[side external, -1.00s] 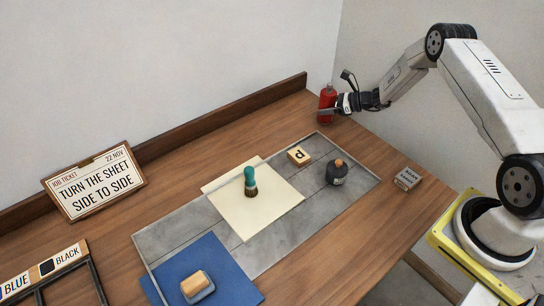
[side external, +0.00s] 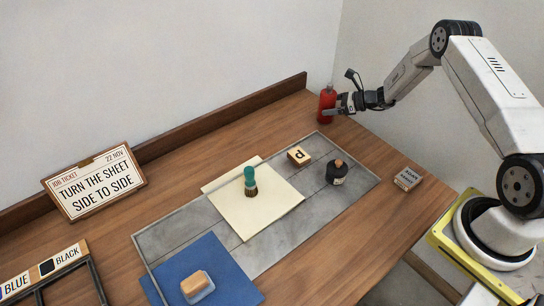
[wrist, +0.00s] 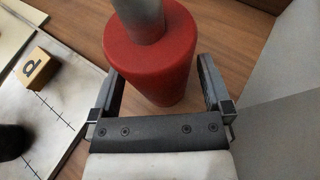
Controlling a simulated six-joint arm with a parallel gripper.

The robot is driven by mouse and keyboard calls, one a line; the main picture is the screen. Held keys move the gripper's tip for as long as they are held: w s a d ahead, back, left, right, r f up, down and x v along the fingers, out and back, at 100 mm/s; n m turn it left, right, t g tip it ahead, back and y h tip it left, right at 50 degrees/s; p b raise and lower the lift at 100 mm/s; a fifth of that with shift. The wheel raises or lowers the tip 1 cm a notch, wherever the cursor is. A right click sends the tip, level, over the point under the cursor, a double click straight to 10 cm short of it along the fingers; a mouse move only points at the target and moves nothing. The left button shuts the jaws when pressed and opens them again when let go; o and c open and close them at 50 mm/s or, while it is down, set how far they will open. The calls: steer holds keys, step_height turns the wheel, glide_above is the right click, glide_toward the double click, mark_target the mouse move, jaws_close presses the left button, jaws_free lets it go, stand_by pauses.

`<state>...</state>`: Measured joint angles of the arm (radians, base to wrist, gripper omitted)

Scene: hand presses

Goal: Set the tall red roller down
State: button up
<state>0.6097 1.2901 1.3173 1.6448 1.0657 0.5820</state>
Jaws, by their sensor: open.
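The tall red roller (side external: 326,105) stands upright on the wooden table near its far right corner. In the wrist view the red roller (wrist: 152,60) has a grey metal shaft on top and sits between my two fingers. My gripper (side external: 341,106) is level with the roller's body, with a finger beside it.
A grey slab (side external: 285,236) holds a cream sheet (side external: 279,216) with a green-handled brush (side external: 250,181), a wooden letter block (side external: 299,156) and a dark bottle (side external: 337,172). A small grey box (side external: 407,179) lies at right. A wooden back ledge (side external: 212,128) runs behind.

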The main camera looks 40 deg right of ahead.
steer(key=v, duration=1)
steer(key=shift+s+d, duration=0.2)
steer(key=shift+s, duration=0.1)
steer(key=s+a+r+n+g+h, duration=0.1)
steer(key=s+a+r+n+g, duration=0.1)
steer(key=a+n+g, duration=0.3)
steer(key=s+a+r+n+g, duration=0.1)
steer(key=s+a+r+n, duration=0.15)
steer(key=a, duration=0.35)
steer(key=s+a+r+n+g+h, duration=0.1)
steer(key=s+a+n+g, duration=0.15)
steer(key=a+n, duration=0.3)
steer(key=s+a+r+n+h, duration=0.5)
steer(key=s+a+n, duration=0.4)
steer(key=s+n, duration=0.3)
steer(key=shift+r+n+h, duration=0.4)
steer(key=shift+r+n, duration=0.45)
steer(key=shift+n, duration=1.05)
